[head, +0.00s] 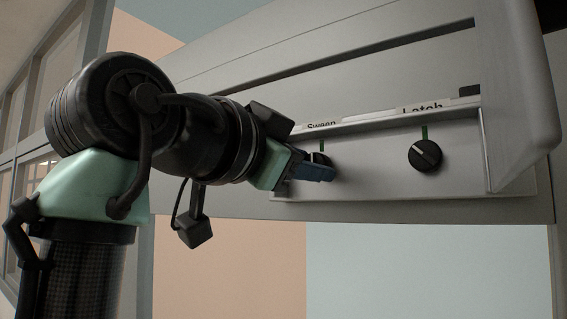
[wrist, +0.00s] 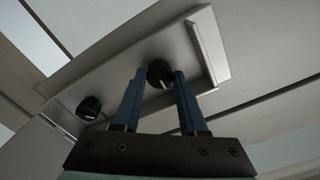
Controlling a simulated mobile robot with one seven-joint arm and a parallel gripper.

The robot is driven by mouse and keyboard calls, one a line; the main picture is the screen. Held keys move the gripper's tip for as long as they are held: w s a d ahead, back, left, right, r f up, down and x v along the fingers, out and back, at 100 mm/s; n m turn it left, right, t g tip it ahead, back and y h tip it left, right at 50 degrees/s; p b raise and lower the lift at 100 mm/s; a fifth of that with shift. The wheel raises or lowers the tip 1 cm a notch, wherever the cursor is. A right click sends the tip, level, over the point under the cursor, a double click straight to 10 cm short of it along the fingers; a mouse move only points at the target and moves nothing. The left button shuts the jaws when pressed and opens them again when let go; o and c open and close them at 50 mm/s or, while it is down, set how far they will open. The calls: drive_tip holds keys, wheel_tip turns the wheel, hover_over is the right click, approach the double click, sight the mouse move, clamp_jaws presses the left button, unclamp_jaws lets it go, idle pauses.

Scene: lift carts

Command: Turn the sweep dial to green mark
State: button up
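The sweep dial (head: 319,158) is a round black knob under the "Sweep" label, mostly hidden behind my gripper in the head view. A strip of its green mark (head: 322,146) shows just above it. In the wrist view the sweep dial (wrist: 159,73) lies between my blue fingertips, with a short white pointer line on its lower side.
The latch dial (head: 425,155), with a white pointer at upper left and a green mark (head: 424,132) above, is right of the sweep dial. It also shows in the wrist view (wrist: 89,108). A raised frame (head: 488,150) and a jutting panel (head: 515,90) bound the right side.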

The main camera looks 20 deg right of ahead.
drive_tip(key=o, duration=0.4)
drive_tip(key=shift+o, duration=0.2)
drive_tip(key=b+v, duration=0.6)
drive_tip(key=v, duration=0.7)
drive_tip(key=shift+b, duration=0.35)
